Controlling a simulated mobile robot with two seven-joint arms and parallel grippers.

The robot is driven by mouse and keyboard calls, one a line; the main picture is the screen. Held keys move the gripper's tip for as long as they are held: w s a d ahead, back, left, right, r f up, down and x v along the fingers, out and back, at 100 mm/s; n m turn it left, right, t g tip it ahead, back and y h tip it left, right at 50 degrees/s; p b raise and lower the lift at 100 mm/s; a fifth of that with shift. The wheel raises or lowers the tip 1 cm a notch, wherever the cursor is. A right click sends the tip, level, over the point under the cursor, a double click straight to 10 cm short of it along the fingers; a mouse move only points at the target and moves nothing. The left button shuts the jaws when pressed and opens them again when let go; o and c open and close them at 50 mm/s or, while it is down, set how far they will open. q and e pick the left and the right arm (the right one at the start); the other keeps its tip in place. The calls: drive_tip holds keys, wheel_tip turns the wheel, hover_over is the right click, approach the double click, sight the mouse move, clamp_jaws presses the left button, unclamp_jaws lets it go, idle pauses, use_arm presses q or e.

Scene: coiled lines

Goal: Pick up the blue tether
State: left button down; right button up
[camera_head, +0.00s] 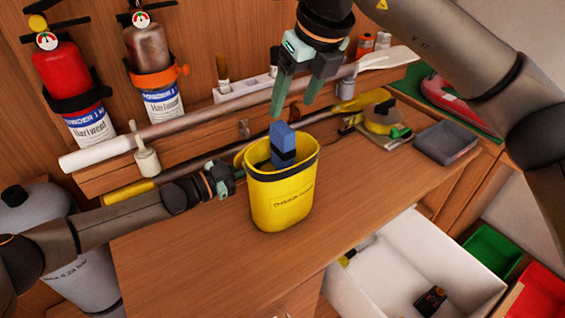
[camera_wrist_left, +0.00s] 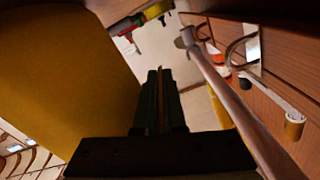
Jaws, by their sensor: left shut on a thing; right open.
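The blue tether (camera_head: 283,138) is a folded blue bundle with a dark band, standing up out of a yellow throw bag (camera_head: 281,204). The bag stands upright on the wooden worktop, and its black-trimmed mouth hides the tether's lower end. My right gripper (camera_head: 294,108) is open and empty, pointing down just above the tether, apart from it. My left gripper (camera_head: 238,175) is at the bag's left side, shut on a thin part there. In the left wrist view its fingers (camera_wrist_left: 160,95) are close together around a thin strip, with the yellow bag filling the left.
A long pole (camera_head: 225,110) lies along the shelf behind the bag. Two fire extinguishers (camera_head: 75,92) hang at the back left. A grey tray (camera_head: 445,142) sits at the right, and an open white drawer (camera_head: 395,285) is in front. The worktop right of the bag is clear.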

sight(279, 138)
drive_tip(key=x, duration=1.1)
drive_tip(key=shift+a+f, duration=0.2)
drive_tip(key=shift+f, duration=0.15)
clamp_jaws()
drive_tip(key=shift+r, duration=0.1)
idle(0.9)
